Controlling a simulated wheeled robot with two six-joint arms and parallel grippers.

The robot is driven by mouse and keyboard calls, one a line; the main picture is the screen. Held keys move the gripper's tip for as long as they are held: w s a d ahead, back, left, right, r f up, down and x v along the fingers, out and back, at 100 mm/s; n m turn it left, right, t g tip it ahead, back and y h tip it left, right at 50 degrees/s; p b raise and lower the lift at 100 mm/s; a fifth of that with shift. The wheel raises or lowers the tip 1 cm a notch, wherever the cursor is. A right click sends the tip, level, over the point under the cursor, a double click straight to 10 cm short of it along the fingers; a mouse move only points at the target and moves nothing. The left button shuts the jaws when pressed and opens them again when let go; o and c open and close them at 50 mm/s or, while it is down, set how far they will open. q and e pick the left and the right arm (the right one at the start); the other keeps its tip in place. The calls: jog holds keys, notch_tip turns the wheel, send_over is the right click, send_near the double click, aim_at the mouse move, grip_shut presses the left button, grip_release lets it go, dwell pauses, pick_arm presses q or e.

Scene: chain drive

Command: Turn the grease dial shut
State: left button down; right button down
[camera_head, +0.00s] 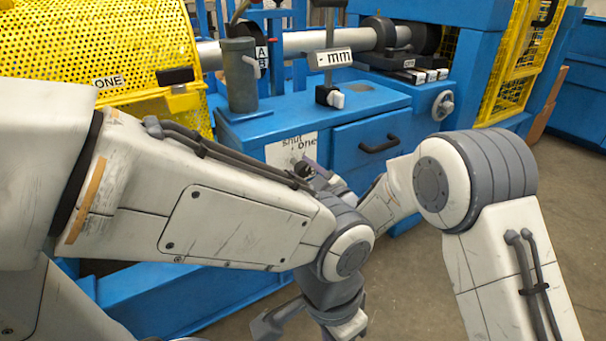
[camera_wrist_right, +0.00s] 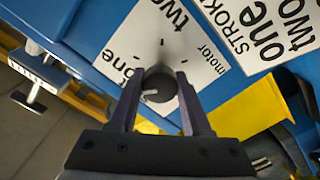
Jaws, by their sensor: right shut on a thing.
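My right gripper (camera_wrist_right: 158,79) is shut on a small dark round dial (camera_wrist_right: 157,88), one finger on each side of it. A light mark shows at the dial's lower left edge. In the head view my right gripper (camera_head: 318,172) is at a white plate (camera_head: 284,152) reading "shut" and "one" on the blue machine front, partly hidden by my left arm. My left gripper (camera_head: 310,322) hangs low at the bottom edge; its jaw opening is unclear.
A second white plate (camera_wrist_right: 262,35) reading "STROKE", "one", "two" is beside the dial's plate. A yellow part (camera_wrist_right: 245,108) is close by on the right. Open floor lies right.

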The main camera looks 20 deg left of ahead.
jog(key=n, duration=0.1)
jog(key=n+b, duration=0.1)
jog(key=n, duration=0.1)
jog(key=n+b, duration=0.1)
jog(key=shift+f, duration=0.25)
jog(key=shift+r+n+b, duration=0.1)
jog(key=shift+n+b, duration=0.7)
jog(key=shift+n, duration=0.8)
jog(key=shift+c, duration=1.8)
grip_release()
jog(key=shift+r, duration=0.1)
jog(key=p+v, duration=0.3)
jog(key=v, duration=0.7)
jog(key=shift+s, duration=0.2)
jog(key=shift+d, duration=0.15)
